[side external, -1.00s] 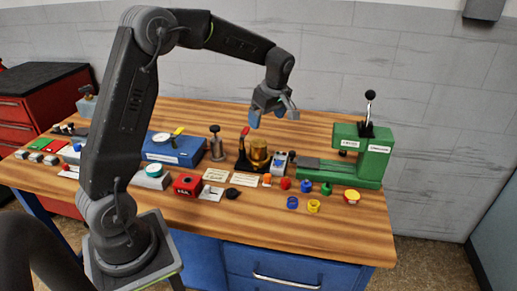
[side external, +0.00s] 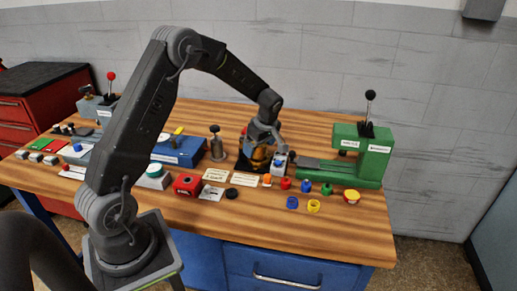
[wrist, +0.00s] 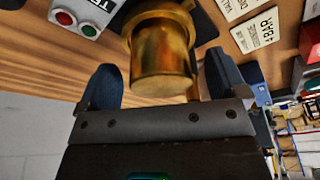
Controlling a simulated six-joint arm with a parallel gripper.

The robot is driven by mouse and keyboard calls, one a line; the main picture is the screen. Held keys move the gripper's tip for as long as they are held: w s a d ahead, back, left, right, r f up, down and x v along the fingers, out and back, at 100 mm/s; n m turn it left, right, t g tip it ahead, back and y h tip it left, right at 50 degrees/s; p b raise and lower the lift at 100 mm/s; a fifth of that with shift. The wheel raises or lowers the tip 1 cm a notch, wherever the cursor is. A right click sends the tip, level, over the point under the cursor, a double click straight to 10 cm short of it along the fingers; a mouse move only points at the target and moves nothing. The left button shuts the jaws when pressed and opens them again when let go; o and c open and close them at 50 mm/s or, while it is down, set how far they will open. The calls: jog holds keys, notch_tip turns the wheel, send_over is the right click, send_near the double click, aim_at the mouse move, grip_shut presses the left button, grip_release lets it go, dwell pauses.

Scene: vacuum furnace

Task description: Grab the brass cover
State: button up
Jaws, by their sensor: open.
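The brass cover (wrist: 162,60) is a shiny gold cylinder with a wider rim. In the wrist view it sits between the two blue-padded fingers of my gripper (wrist: 160,85). The fingers are open, with a gap visible on each side of it. In the side external view my gripper (side external: 262,138) is low over the brass cover (side external: 260,155) and hides its upper part. Whether the fingers touch it cannot be told from there.
A control box (wrist: 85,15) with red and green buttons stands close beside the cover. A green press (side external: 345,160) stands to the right, and a blue box (side external: 178,150) to the left. Several small coloured caps lie in front. White label cards (wrist: 255,30) lie nearby.

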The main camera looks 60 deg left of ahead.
jog(key=shift+x, duration=0.95)
jog(key=c, duration=1.1)
